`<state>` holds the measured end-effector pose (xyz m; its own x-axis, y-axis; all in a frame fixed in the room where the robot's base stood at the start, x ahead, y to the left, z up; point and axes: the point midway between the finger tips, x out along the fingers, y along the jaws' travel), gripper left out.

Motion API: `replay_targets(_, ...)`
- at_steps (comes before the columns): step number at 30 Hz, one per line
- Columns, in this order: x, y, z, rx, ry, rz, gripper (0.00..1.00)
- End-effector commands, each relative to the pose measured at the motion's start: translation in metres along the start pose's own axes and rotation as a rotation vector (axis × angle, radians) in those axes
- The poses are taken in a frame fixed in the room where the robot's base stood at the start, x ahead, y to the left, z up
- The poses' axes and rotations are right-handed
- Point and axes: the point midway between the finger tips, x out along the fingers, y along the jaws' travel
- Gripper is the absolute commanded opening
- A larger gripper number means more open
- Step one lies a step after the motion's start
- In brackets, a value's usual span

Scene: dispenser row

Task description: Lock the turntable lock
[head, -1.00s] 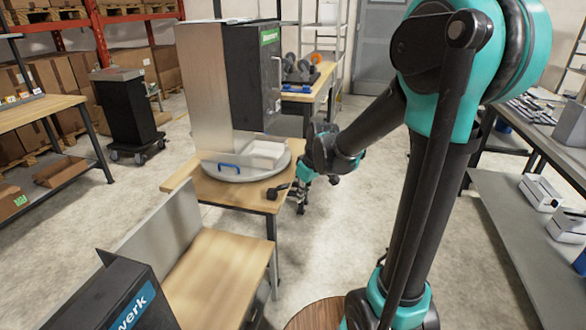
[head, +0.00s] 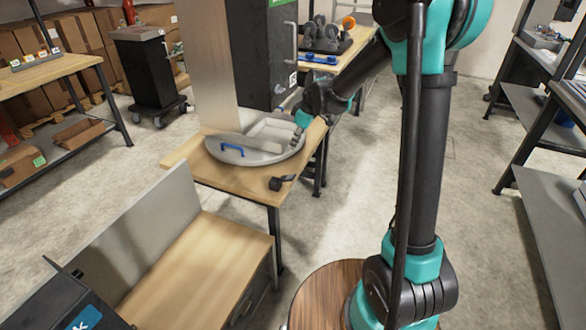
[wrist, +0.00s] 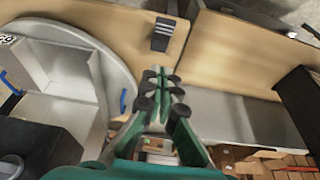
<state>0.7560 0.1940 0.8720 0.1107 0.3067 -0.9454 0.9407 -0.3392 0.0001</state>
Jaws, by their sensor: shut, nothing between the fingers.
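The turntable (head: 240,156) is a round grey disc on a small wooden table, with a blue handle (head: 233,147) and a grey tray-like holder on it. The turntable lock (head: 282,183) looks like a small black lever piece at the table's front right corner. In the wrist view the lock (wrist: 164,34) shows as a dark ridged block on the wood, beyond my fingertips. My gripper (head: 303,118) is near the turntable's right rim. In the wrist view my gripper (wrist: 161,75) is shut and empty, between the disc's rim and the lock, apart from the lock.
A tall grey panel and a black cabinet (head: 262,60) stand behind the turntable. A second wooden table (head: 200,262) with an upright grey panel is in front. A workbench (head: 60,70) is at the left and grey shelving at the right. The floor between is clear.

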Motion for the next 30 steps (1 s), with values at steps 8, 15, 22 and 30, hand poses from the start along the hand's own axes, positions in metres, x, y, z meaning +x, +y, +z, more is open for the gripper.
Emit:
replay_targets(8, 0.006, 0.001, 0.0, 0.001, 0.0, 0.0, 0.0)
replay_targets(15, 0.042, 0.001, 0.0, 0.001, -0.001, 0.0, 0.0)
replay_targets(22, 0.086, 0.001, 0.0, 0.001, -0.001, 0.0, 0.0)
replay_targets(30, 0.119, 0.001, 0.019, 0.002, 0.0, 0.001, 0.0)
